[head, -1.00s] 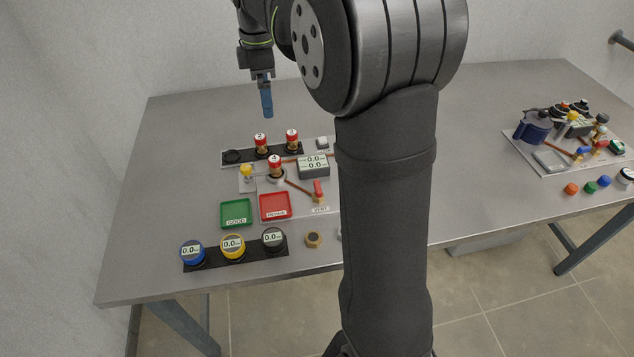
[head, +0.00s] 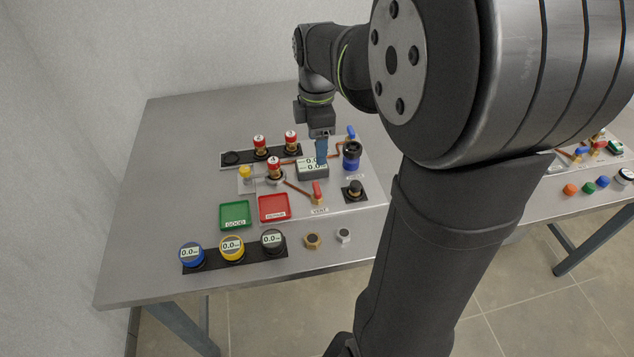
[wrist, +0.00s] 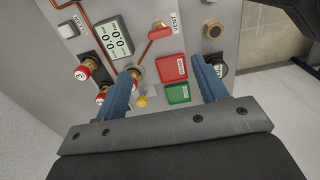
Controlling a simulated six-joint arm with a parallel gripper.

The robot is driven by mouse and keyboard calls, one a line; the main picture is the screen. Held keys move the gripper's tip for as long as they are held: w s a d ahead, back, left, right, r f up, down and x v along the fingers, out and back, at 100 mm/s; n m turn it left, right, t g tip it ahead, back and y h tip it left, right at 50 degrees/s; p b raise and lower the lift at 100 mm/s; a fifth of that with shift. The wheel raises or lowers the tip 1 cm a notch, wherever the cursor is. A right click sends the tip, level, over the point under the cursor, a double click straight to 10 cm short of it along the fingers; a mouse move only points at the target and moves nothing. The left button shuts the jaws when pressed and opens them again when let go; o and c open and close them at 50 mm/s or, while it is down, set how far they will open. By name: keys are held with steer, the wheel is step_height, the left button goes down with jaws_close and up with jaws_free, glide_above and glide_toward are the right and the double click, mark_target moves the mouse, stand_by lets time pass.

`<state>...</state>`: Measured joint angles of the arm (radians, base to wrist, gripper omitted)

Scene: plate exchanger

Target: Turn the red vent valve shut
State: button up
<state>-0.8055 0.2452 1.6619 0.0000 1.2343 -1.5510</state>
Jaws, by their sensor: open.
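The red vent valve handle (head: 317,191) stands on the grey panel at the end of a copper pipe, near the VENT label. In the wrist view the red handle (wrist: 159,31) lies toward the top, beyond the fingertips. My gripper (head: 321,158) has blue fingers and hangs over the panel by the grey display, behind the valve in the head view. In the wrist view my gripper (wrist: 163,68) shows both fingers spread apart with nothing between them. The valve is apart from the fingers.
A grey display (head: 312,170), red-capped cartridges (head: 275,168) and a yellow knob (head: 245,173) stand close by. A red tray (head: 275,207) and green tray (head: 235,214) lie in front. A blue-black cylinder (head: 351,156) and black knob (head: 355,190) stand right of the valve.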

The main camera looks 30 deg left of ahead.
mark_target(317, 187)
step_height(317, 187, down, 14)
steer(key=shift+r, duration=0.15)
steer(key=shift+c, duration=0.3)
steer(key=c, duration=0.9)
